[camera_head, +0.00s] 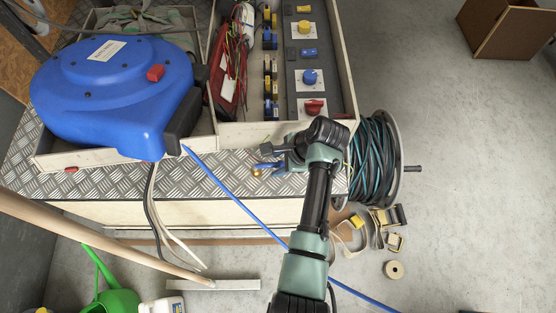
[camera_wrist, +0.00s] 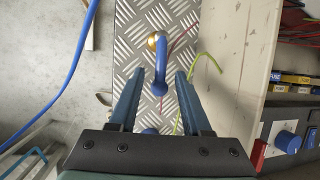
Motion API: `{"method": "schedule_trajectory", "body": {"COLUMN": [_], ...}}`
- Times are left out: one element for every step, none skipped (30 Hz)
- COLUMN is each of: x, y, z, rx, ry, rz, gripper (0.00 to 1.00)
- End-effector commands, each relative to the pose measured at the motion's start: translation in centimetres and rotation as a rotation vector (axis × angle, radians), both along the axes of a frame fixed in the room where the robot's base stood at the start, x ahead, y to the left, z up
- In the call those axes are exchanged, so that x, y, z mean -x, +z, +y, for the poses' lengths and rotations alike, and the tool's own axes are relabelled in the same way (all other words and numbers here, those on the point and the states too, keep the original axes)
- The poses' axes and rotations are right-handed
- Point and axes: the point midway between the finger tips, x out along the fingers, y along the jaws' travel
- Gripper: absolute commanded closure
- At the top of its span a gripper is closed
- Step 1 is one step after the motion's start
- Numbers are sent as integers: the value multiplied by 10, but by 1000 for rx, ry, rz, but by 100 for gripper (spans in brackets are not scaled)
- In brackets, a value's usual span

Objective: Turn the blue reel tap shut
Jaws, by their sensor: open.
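The blue tap lever (camera_wrist: 161,65) shows in the wrist view, bent, with a round brass end (camera_wrist: 154,40) at its top. It stands over the silver tread plate. My gripper (camera_wrist: 161,74) is open, one finger on each side of the lever's lower part, with gaps on both sides. I cannot tell whether the fingertips are level with the lever or above it. In the head view the brass part (camera_head: 256,174) shows just below my gripper (camera_head: 266,158), and the gripper partly hides the tap. The big blue reel (camera_head: 105,90) lies at the left.
A blue hose (camera_head: 232,197) runs diagonally past the bench edge to the floor. A yellow-green wire (camera_wrist: 202,65) and a thin red wire lie close to the right finger. A panel with knobs (camera_head: 310,78) stands behind. A black-teal cable reel (camera_head: 372,160) is at the right.

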Motion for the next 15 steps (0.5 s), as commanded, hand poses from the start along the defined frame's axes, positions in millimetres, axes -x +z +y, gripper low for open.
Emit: {"method": "schedule_trajectory", "body": {"x": [0,0,0,0,0,0,0,0,0,0,0,0,0,0,0], "y": [0,0,0,0,0,0,0,0,0,0,0,0,0,0,0], "z": [0,0,0,0,0,0,0,0,0,0,0,0,0,0,0], "rx": [0,0,0,0,0,0,0,0,0,0,0,0,0,0,0], "ry": [1,1,1,1,1,1,1,0,0,0,0,0,0,0,0], "rz": [0,0,0,0,0,0,0,0,0,-1,-1,-1,-1,-1,-1], "gripper": [52,52,52,52,52,53,59,64,71,77,82,89,95,100,100]}}
